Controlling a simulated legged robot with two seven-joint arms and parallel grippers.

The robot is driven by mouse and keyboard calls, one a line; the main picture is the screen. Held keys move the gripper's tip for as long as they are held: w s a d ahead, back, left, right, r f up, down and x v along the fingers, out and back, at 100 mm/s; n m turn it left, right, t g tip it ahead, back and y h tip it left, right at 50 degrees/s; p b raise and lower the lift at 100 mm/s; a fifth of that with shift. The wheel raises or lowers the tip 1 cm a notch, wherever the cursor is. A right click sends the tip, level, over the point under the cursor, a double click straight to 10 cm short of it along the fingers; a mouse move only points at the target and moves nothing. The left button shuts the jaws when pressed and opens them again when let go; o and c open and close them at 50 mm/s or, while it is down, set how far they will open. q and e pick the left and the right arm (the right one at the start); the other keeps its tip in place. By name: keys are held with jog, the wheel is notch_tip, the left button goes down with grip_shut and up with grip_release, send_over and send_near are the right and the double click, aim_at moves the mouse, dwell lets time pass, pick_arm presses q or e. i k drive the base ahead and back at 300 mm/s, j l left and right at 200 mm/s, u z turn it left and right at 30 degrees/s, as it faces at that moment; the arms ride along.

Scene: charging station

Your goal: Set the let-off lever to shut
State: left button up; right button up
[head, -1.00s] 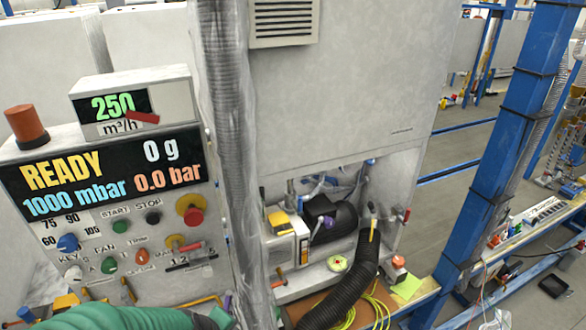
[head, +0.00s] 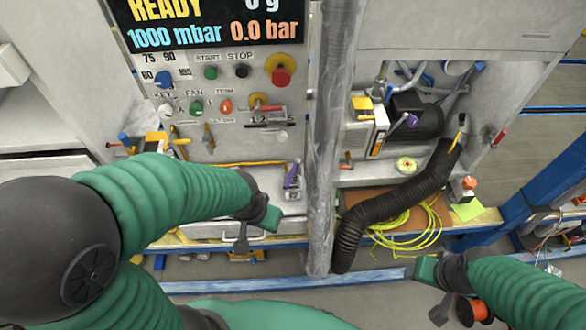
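No readable label marks the let-off lever, and several small levers show in the head view. A purple-handled lever (head: 292,175) stands tilted on the ledge below the control panel. A red-handled lever (head: 498,137) is on the right side of the pump bay. A yellow-handled lever (head: 459,134) is by the black hose's upper end. An orange-handled lever (head: 346,158) is left of the bay. My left gripper (head: 257,229) is open and empty, below and left of the purple-handled lever. My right gripper (head: 433,290) is open and empty at lower right, below the hose.
The control panel (head: 190,90) has knobs, buttons and a display reading READY. A grey vertical column (head: 325,130) separates it from the pump bay. A black hose (head: 390,195) and yellow cable (head: 415,235) lie in front. A blue post (head: 510,220) stands at right.

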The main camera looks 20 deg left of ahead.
aim_at(206, 138)
jog(key=k+j+u, duration=0.1)
jog(key=u, duration=1.2)
